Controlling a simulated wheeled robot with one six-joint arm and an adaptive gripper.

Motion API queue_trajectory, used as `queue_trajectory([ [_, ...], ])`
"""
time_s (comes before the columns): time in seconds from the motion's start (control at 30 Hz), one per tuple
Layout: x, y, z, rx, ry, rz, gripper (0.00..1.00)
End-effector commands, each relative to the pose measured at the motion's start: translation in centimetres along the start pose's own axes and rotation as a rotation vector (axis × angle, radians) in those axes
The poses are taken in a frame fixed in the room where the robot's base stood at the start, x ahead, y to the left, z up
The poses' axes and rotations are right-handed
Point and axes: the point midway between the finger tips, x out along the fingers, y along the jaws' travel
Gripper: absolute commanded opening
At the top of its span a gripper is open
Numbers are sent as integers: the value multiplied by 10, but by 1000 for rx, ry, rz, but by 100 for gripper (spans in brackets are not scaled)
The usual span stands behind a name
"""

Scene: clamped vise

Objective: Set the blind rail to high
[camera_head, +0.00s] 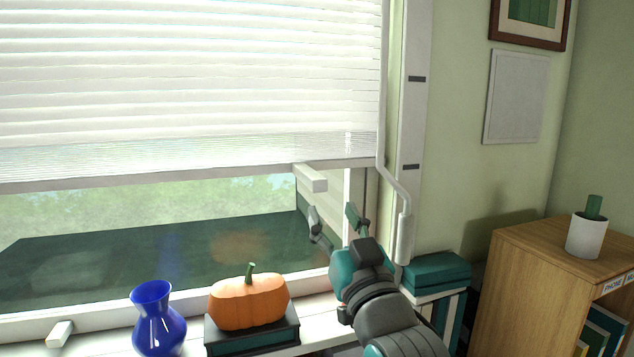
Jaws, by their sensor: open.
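The white blind (190,80) covers the upper window, and its bottom rail (130,177) hangs partway down. A pale block-shaped handle (311,178) sticks out from the rail near its right end. A white strip (412,110) on the wall to the right carries two dark marks, and the rail's right end is about level with the lower mark (411,167). My gripper (335,213) is open and empty, with its fingertips pointing up, just below and slightly right of the handle in the picture. It looks apart from the handle.
A white cranked rod (405,230) hangs right of my gripper. Teal books (436,270) and a wooden shelf (515,300) stand to the right.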

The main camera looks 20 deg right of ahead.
Motion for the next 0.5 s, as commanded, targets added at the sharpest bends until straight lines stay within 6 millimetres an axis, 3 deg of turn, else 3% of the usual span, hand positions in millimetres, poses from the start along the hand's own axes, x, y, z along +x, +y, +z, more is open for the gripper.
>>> queue_trajectory([
  [0.5, 83, 0, 0, 0, 1, 0, 54],
])
